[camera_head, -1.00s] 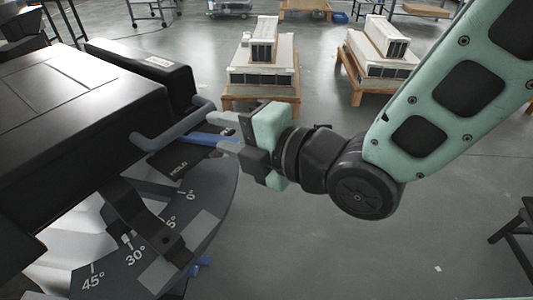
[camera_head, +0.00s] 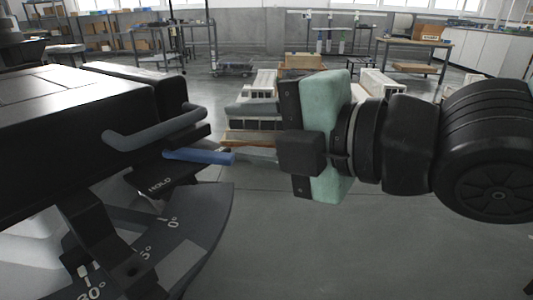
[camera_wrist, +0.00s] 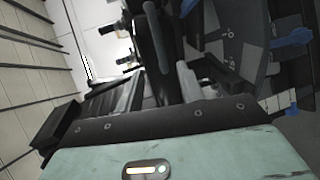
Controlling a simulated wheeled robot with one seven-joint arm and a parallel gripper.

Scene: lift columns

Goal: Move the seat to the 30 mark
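The seat (camera_head: 80,115) is a black padded block at the left of the head view, with a dark grey bar handle (camera_head: 150,132) on its right side. Below the handle a blue lever (camera_head: 205,157) points right, beside a "HOLD" label. A grey dial (camera_head: 205,220) under the seat carries degree marks; 0° shows clearly, and the 30 mark (camera_head: 90,291) is cut by the bottom edge. A black bracket (camera_head: 95,225) hangs over the dial. My gripper (camera_head: 238,128) is open and empty, right of the handle and lever. The dial (camera_wrist: 235,45) also shows in the wrist view.
Stacks on wooden pallets (camera_head: 255,138) stand behind my gripper, with another stack (camera_head: 380,82) to the right. Workbenches (camera_head: 415,50) and shelves line the far wall. The floor (camera_head: 350,250) below my gripper and right of the dial is clear.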

